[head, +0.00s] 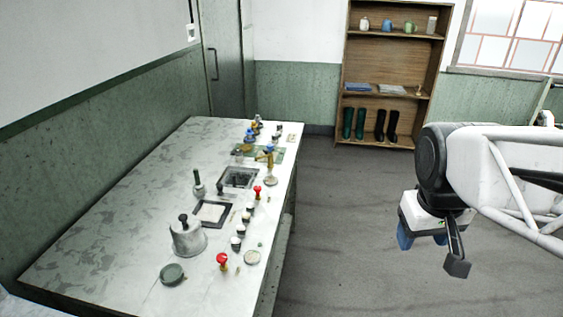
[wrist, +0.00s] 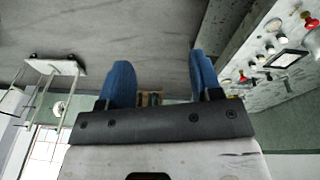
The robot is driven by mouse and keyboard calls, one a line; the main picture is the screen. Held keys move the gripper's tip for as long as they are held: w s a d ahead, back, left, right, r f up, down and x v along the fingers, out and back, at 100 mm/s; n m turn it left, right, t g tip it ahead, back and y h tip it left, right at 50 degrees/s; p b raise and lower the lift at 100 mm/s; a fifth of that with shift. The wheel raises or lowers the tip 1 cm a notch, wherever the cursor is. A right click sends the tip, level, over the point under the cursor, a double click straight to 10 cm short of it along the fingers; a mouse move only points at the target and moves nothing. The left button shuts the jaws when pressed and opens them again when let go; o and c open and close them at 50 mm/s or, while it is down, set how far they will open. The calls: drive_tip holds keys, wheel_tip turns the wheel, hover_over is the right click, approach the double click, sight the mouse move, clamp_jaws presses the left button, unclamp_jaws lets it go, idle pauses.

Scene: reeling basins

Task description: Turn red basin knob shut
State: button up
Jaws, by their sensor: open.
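Two red knobs stand on the grey bench top in the head view: a near one (head: 222,259) at the front right corner and a farther one (head: 257,190) along the right edge. I cannot tell which belongs to the red basin. Red knobs also show at the right of the wrist view, one higher (wrist: 309,20) and one lower (wrist: 242,78). Their turn position is too small to read. My gripper (head: 422,238) hangs over the floor, well right of the bench. In the wrist view its blue fingers (wrist: 163,82) are apart with nothing between them.
The bench (head: 100,225) holds a lidded grey pot (head: 188,240), a dark round dish (head: 172,274), a square sunken basin (head: 239,177), a dark-framed square (head: 212,213) and brass taps (head: 268,155). A shelf (head: 390,110) with boots stands behind. The floor (head: 340,220) between bench and gripper is clear.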

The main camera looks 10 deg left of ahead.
drive_tip(key=w+a+n, duration=0.3)
drive_tip(key=w, duration=0.4)
drive_tip(key=w+a+n, duration=0.2)
drive_tip(key=w+a, duration=0.2)
drive_tip(key=w, duration=0.2)
drive_tip(key=n+h, duration=0.4)
drive_tip(key=n, duration=1.1)
approach(257, 187)
drive_tip(key=shift+w+d+f, duration=0.25)
drive_tip(key=shift+f, duration=0.2)
drive_tip(key=shift+f, duration=0.1)
drive_tip(key=shift+g, duration=0.3)
drive_tip(key=shift+x, duration=3.8)
